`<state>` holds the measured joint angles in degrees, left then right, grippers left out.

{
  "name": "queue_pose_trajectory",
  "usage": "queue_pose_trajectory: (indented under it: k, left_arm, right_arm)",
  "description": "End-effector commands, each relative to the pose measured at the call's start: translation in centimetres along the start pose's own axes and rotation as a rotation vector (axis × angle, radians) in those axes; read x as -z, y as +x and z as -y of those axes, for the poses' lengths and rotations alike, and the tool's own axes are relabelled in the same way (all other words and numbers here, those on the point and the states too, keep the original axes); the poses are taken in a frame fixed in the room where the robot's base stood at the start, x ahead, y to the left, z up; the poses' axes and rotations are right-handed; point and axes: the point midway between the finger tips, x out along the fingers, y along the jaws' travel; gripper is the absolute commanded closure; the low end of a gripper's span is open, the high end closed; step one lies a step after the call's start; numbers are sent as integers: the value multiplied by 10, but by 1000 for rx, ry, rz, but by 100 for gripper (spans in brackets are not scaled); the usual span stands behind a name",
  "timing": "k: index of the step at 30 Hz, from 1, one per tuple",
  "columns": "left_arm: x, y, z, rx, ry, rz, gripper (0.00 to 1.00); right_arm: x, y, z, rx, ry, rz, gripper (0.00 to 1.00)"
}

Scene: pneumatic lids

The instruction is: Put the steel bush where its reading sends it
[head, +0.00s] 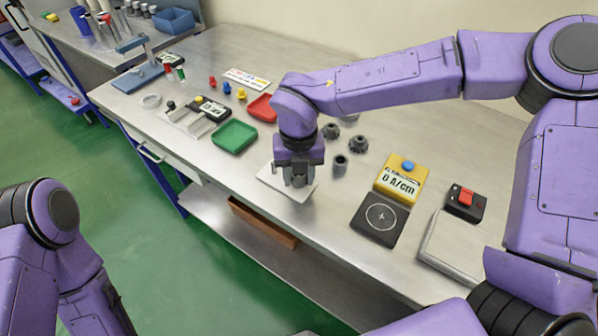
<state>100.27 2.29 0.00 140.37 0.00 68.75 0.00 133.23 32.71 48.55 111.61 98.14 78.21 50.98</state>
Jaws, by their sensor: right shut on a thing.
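My right gripper (297,182) points down over a pale square pad (270,180) near the table's front edge. It is shut on a small grey metal part, apparently the steel bush, mostly hidden by the fingers. I cannot tell whether the part touches the pad. A green tray (234,136) and a red tray (262,107) lie to the left. My left arm shows at lower left; its gripper is out of view.
A dark grey hollow cylinder (340,165) and toothed parts (358,145) stand right of the gripper. A red-switch box (465,201) and a grey plate (450,245) are further right. A black device (210,109), metal rails and coloured pegs (227,88) lie left.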

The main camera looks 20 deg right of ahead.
Motion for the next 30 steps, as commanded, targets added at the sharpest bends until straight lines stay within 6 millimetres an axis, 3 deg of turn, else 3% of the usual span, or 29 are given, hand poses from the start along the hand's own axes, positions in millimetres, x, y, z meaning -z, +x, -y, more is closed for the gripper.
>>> queue_pose_trajectory:
  k: [30]
  left_arm:
    - [-4,9,-1,0,0,0,37]
  right_arm:
    - [0,15,0,-1,-1,1,96]
